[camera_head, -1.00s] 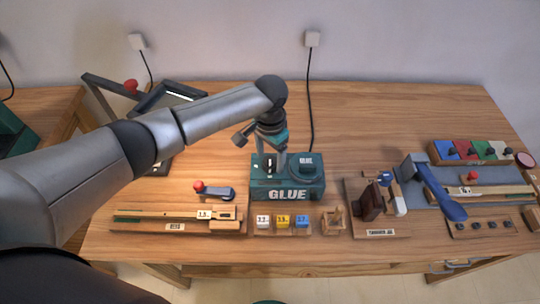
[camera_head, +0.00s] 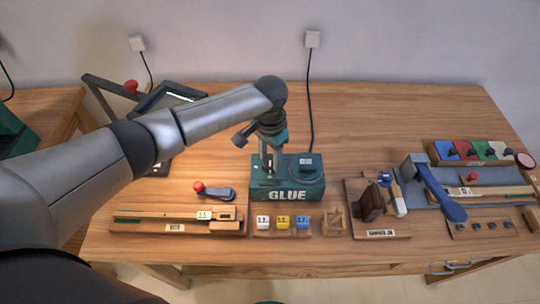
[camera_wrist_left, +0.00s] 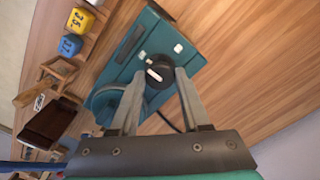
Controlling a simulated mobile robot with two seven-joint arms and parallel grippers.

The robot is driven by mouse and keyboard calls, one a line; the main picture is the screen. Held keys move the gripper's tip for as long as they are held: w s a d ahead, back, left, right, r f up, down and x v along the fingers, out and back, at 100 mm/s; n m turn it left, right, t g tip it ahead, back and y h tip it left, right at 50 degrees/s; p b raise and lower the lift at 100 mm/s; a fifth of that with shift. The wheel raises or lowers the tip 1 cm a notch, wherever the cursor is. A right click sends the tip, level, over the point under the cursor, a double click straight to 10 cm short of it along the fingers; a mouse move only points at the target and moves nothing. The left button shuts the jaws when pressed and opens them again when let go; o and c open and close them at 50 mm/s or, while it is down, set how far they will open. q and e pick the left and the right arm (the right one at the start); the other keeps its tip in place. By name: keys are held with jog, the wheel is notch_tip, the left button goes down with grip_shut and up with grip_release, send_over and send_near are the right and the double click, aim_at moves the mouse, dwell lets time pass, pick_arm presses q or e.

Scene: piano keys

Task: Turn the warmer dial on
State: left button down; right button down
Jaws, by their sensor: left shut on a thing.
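The teal glue warmer (camera_head: 287,194), marked GLUE on its front, stands in the middle of the bench. It also shows in the left wrist view (camera_wrist_left: 122,50). Its round black dial (camera_wrist_left: 159,72) has a white mark and sits between my left fingers. My left gripper (camera_head: 269,170) reaches down onto the left part of the warmer's top. In the left wrist view my left gripper (camera_wrist_left: 160,75) is shut on the dial, one finger on each side. Small pale marks lie on the box near the dial, too small to read. My right gripper is not in view.
In front of the warmer are numbered blocks (camera_head: 283,223) and a small wooden stand (camera_head: 334,220). A wooden rule jig (camera_head: 176,217) lies at front left. A board with a brown block (camera_head: 371,203) and a blue-handled tool (camera_head: 441,190) are right.

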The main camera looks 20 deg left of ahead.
aim_at(270, 161)
pick_arm(q)
jog(key=m+p, duration=0.2)
jog(key=m, duration=0.1)
jog(key=shift+r, duration=0.15)
jog(key=m+p, duration=0.2)
jog(key=m, duration=0.2)
jog(key=shift+m, duration=0.4)
jog(key=m, duration=0.4)
jog(key=shift+p, duration=0.35)
jog(key=m, duration=0.6)
jog(key=shift+c, duration=1.8)
grip_release()
notch_tip(270, 161, up, 15)
jog(key=p, duration=0.1)
